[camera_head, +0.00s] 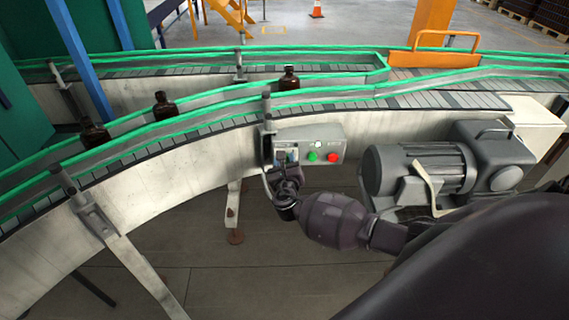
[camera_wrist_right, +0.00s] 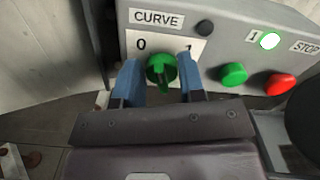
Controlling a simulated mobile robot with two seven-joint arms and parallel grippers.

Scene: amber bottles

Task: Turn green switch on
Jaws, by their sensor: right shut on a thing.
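The green switch (camera_wrist_right: 161,71) is a round knob below the CURVE label in the right wrist view, with a 0 at its upper left and a 1 at its upper right. The fingers of my right gripper (camera_wrist_right: 161,84) are on either side of the knob and shut on it. I cannot tell clearly which mark the knob points to. In the head view my right gripper (camera_head: 286,158) is at the left part of the grey control box (camera_head: 323,133) and hides the switch. My left gripper is not in view.
A green button (camera_wrist_right: 233,74), a red STOP button (camera_wrist_right: 280,84) and a lit lamp (camera_wrist_right: 269,41) are right of the switch. A grey motor (camera_head: 425,170) stands right of the box. Amber bottles (camera_head: 165,105) stand on the conveyor (camera_head: 215,121) behind.

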